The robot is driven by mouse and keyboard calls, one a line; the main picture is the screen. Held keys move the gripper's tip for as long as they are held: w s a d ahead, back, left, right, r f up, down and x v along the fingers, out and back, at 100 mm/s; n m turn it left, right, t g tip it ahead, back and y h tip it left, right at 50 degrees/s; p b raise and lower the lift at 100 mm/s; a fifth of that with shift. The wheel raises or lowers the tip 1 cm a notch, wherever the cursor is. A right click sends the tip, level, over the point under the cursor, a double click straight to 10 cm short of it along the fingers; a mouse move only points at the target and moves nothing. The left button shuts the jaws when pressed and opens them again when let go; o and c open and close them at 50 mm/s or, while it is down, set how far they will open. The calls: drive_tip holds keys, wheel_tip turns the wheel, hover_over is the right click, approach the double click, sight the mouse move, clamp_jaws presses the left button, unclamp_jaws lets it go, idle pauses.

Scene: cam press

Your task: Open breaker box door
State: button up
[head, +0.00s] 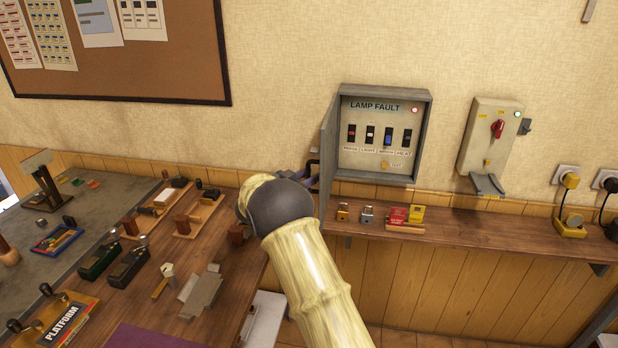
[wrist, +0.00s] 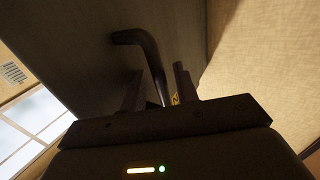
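The grey breaker box (head: 427,140) is on the wall in the head view, with its inside showing. Its door (head: 328,150) is hinged on the left and stands swung out, seen nearly edge-on. In the wrist view the door's grey face (wrist: 85,50) fills the upper left. A dark bent handle (wrist: 150,62) stands out from it. My gripper (wrist: 158,88) has its two fingers apart, with the handle between them and gaps visible beside it. In the head view my gripper is mostly hidden behind my arm, at the door's left side.
A wooden shelf (head: 470,232) below the box holds padlocks and small red and yellow items. A switch box (head: 489,137) with a red knob is to the right. A cluttered workbench (head: 225,275) is at the left. Wall space left of the door is clear.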

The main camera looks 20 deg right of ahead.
drive_tip(key=b+v, duration=0.4)
drive_tip(key=v, duration=1.3)
drive_tip(key=shift+s+a, duration=0.1)
